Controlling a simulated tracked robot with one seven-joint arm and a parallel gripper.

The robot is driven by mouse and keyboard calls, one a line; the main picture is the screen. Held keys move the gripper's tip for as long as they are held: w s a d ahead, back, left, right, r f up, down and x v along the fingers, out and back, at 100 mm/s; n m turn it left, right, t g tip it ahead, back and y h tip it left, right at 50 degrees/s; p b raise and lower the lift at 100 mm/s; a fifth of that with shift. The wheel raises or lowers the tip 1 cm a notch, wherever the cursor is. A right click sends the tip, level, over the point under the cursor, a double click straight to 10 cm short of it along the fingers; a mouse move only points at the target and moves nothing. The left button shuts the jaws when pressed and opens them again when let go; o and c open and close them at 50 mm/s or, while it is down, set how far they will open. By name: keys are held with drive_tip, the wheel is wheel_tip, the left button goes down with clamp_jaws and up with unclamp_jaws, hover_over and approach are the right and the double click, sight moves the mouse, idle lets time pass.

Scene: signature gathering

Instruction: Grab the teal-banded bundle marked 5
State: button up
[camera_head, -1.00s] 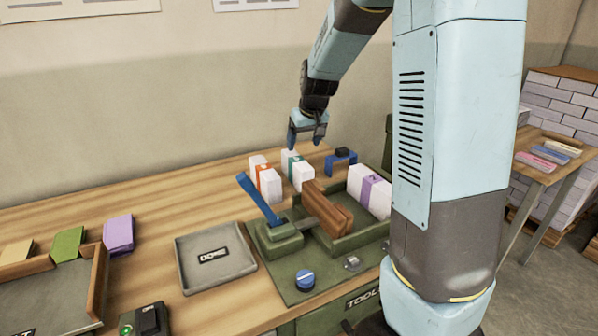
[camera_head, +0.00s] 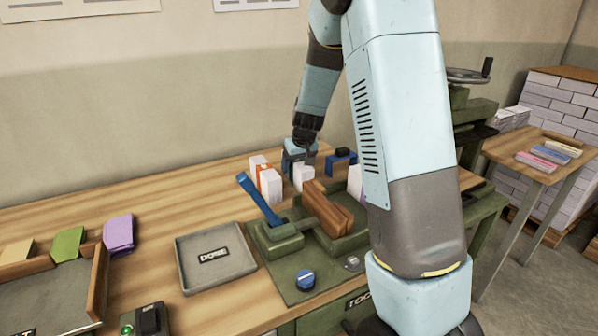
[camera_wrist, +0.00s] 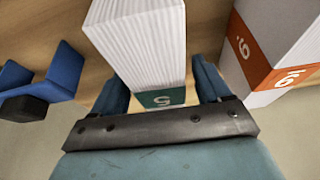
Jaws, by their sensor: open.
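The teal-banded bundle (camera_wrist: 145,45) is a white paper block, and its teal band with a 5 shows close to my gripper in the wrist view. It also shows in the head view (camera_head: 304,179), partly hidden by my gripper (camera_head: 297,158). My gripper is open, with one finger on each side of the bundle in the wrist view (camera_wrist: 162,88). I cannot tell whether the fingers touch it.
An orange-banded bundle (camera_head: 270,186) stands just left of it, close to my gripper. A blue item with a black top (camera_head: 341,161) stands to the right. A green station with a blue lever (camera_head: 258,199) and an empty grey tray (camera_head: 215,262) lie in front.

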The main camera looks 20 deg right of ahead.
drive_tip(key=shift+x, duration=1.25)
drive_tip(key=c, duration=1.3)
